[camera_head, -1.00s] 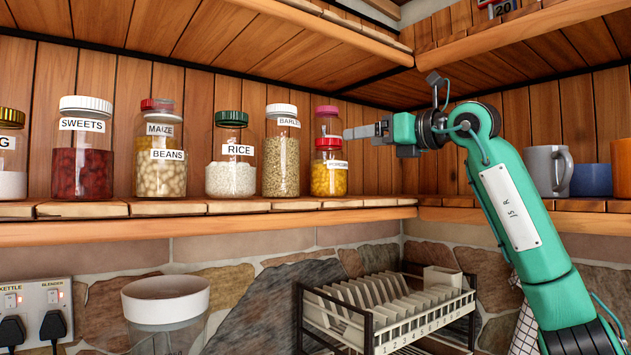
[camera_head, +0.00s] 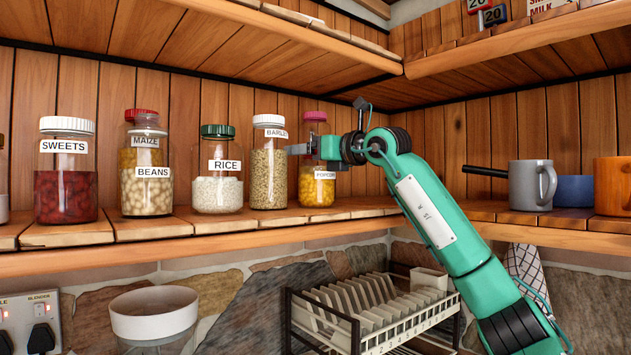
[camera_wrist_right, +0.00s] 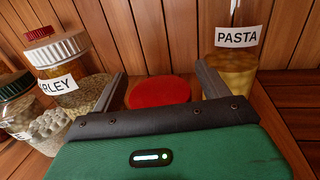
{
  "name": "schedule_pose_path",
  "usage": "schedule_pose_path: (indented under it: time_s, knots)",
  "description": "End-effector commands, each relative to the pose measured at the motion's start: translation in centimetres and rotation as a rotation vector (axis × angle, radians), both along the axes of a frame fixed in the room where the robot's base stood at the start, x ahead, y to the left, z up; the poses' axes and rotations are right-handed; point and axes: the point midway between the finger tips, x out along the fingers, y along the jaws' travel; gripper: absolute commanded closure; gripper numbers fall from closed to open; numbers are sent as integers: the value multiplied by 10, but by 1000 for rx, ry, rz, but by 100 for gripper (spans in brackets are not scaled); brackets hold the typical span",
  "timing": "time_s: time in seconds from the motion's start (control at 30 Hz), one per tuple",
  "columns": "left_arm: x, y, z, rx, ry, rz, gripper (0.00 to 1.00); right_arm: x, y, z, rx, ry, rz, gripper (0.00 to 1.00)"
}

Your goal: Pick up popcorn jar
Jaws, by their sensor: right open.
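The popcorn jar (camera_head: 316,190), a clear jar with yellow contents and a POPCORN label, stands upright on the wooden shelf. In the right wrist view, a round red lid (camera_wrist_right: 160,91) lies between the two spread fingers of my right gripper (camera_wrist_right: 161,70), with gaps on both sides. The fingers do not close on it. My left gripper is in neither view.
The barley jar (camera_head: 269,178) stands close on the left, with rice (camera_head: 217,193), beans and sweets jars beyond. A pasta jar (camera_wrist_right: 235,72) stands close behind. A grey mug (camera_head: 528,187) is to the right; an upper shelf (camera_head: 530,35) overhangs.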

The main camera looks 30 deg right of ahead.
Motion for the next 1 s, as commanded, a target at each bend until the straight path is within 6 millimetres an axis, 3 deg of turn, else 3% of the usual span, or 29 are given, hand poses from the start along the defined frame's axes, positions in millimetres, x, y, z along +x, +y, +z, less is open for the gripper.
schedule_pose_path:
  time_s: [0.23, 0.6, 0.63, 1.0]
  knots:
    - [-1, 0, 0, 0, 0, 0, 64, 1, 0, 0, 0, 0, -1, 24]
    - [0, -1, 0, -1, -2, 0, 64, 1, 0, 0, 0, 0, 0, 97]
    - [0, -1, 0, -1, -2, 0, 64, 1, 0, 0, 1, 0, 0, 100]
    - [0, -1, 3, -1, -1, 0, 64, 0, -1, 4, 2, -3, 0, 100]
